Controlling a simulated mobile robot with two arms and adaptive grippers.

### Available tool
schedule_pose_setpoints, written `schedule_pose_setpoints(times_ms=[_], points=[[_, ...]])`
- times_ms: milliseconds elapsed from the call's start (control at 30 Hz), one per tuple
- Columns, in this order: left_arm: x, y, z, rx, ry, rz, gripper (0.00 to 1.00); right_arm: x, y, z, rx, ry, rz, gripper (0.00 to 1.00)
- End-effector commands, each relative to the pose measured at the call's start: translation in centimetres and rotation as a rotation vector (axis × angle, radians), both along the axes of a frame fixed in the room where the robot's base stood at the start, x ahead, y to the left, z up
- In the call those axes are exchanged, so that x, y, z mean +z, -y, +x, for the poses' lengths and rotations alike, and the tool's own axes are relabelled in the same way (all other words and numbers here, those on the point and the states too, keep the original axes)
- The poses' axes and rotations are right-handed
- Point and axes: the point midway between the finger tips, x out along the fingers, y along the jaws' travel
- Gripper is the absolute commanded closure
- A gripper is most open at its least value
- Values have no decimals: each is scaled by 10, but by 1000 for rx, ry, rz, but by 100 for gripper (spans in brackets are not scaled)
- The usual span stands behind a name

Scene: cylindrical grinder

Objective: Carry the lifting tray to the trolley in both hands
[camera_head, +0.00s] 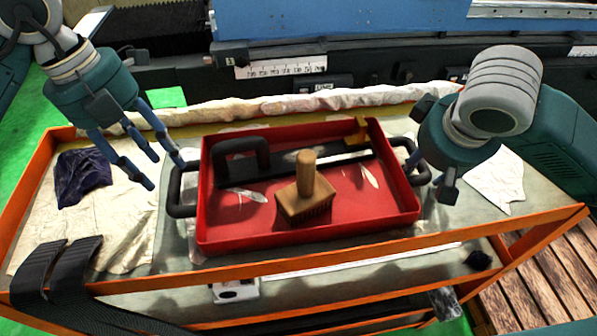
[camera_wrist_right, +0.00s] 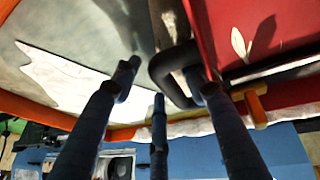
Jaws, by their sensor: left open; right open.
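The red lifting tray (camera_head: 310,237) lies flat on an orange-rimmed stand (camera_head: 330,262); I cannot tell if this is the trolley. The tray has a black handle at its left end (camera_head: 173,195) and one at its right end (camera_head: 424,172), which also shows in the right wrist view (camera_wrist_right: 160,72). My left gripper (camera_head: 163,172) is open, its fingers beside and above the left handle. My right gripper (camera_head: 446,178) is open at the right handle; its arm hides part of it. In the right wrist view one finger overlaps the handle's loop; contact is unclear.
The tray holds a wooden-handled brush (camera_head: 305,200), a black tool with a grip (camera_head: 240,165) and a yellow-brown block (camera_head: 357,132). A dark cloth (camera_head: 84,178) and white paper (camera_head: 495,180) lie beside it. The blue machine (camera_head: 340,25) stands close behind.

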Motion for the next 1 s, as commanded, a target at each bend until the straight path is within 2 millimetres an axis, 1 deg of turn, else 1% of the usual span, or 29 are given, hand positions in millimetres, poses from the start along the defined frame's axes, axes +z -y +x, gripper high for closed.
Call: schedule_pose_setpoints(times_ms=[33, 200, 300, 400, 533, 667, 1000], points=[[12, -3, 1, 2, 5, 3, 56, 0, 0, 0, 0, 0, 0, 56], [39, -8, 0, 3, 3, 1, 56, 0, 0, 0, 0, 0, 0, 56], [50, -11, -1, 3, 3, 2, 56, 0, 0, 0, 0, 0, 0, 56], [57, -12, -1, 2, 0, 1, 56, 0, 0, 0, 0, 0, 0, 56], [62, -13, -2, 1, 0, 1, 56, 1, 0, 0, 0, 1, 0, 56], [63, -13, -2, 1, -1, 1, 56, 8, -1, -2, 2, 5, 0, 56], [62, -13, -2, 1, 0, 1, 56, 47, -7, -18, 2, 8, -1, 56]])
